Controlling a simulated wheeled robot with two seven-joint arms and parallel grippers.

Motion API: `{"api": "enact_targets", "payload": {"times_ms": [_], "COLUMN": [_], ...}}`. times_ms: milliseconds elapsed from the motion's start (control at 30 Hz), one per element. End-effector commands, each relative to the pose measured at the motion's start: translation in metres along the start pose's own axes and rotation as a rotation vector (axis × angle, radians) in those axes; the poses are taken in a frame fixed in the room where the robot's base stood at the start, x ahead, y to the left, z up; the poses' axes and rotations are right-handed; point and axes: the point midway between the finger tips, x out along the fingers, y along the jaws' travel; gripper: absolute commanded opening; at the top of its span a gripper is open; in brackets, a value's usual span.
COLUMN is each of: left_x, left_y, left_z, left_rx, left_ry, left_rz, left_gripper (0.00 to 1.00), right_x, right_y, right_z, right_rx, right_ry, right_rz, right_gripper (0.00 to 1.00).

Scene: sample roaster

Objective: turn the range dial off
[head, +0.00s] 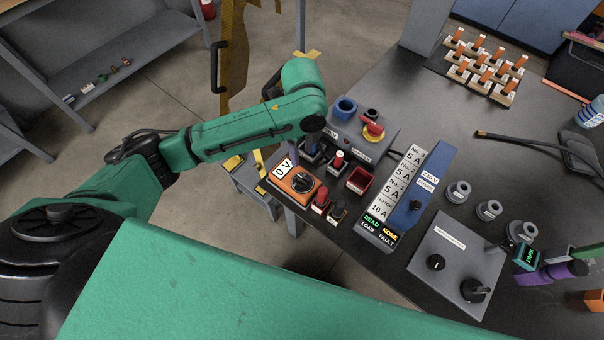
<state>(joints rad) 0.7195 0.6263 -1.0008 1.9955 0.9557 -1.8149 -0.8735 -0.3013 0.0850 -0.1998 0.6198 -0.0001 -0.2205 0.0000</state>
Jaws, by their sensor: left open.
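An orange meter (297,185) lies near the left edge of the dark bench. Its white display reads "0 V". My left gripper (312,148) points down beyond the meter, apart from the dial. It is open, and its fingers are mostly hidden under the wrist. My right gripper is not in view.
A grey box with a red-yellow switch (373,130) is behind. A blue panel (414,195) with labels stands further right.

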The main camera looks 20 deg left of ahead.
Motion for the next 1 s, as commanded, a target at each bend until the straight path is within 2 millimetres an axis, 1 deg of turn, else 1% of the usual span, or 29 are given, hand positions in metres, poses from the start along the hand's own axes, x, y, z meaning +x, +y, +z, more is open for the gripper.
{"api": "enact_targets", "payload": {"times_ms": [33,300,400,500,567,800,833,867,900,933,967,1000], "left_x": [0.012,0.085,0.107,0.121,0.125,0.127,0.127,0.127,0.127,0.127,0.127,0.127], "left_y": [0.001,0.0,0.0,-0.001,-0.001,-0.001,-0.001,-0.001,-0.001,-0.001,-0.001,-0.001], "left_z": [0.0,-0.001,-0.001,-0.001,-0.001,-0.001,-0.001,-0.001,-0.001,-0.001,-0.001,-0.001], "left_rx": [-0.001,-0.004,-0.002,-0.002,-0.003,-0.002,-0.002,-0.002,-0.002,-0.002,-0.002,-0.002], "left_ry": [0.0,0.0,0.001,0.001,0.001,0.001,0.001,0.001,0.001,0.001,0.001,0.001], "left_rz": [0.004,0.001,-0.001,-0.002,-0.004,-0.005,-0.005,-0.005,-0.005,-0.005,-0.005,-0.005], "left_gripper": [0.51,0.51,0.51,0.51,0.51,0.51,0.47,0.36,0.21,0.09,0.0,0.0], "right_x": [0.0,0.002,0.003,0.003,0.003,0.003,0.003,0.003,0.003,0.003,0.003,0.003], "right_y": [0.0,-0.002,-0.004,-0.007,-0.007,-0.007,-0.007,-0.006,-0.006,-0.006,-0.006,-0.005], "right_z": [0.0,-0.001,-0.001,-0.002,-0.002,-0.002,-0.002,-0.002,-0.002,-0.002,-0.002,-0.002], "right_rx": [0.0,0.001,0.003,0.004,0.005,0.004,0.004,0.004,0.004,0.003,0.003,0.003], "right_ry": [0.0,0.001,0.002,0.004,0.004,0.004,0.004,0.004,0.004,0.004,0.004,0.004], "right_rz": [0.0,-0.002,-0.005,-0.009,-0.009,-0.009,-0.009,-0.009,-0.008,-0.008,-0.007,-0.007], "right_gripper": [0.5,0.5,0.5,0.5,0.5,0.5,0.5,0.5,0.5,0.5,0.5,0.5]}}
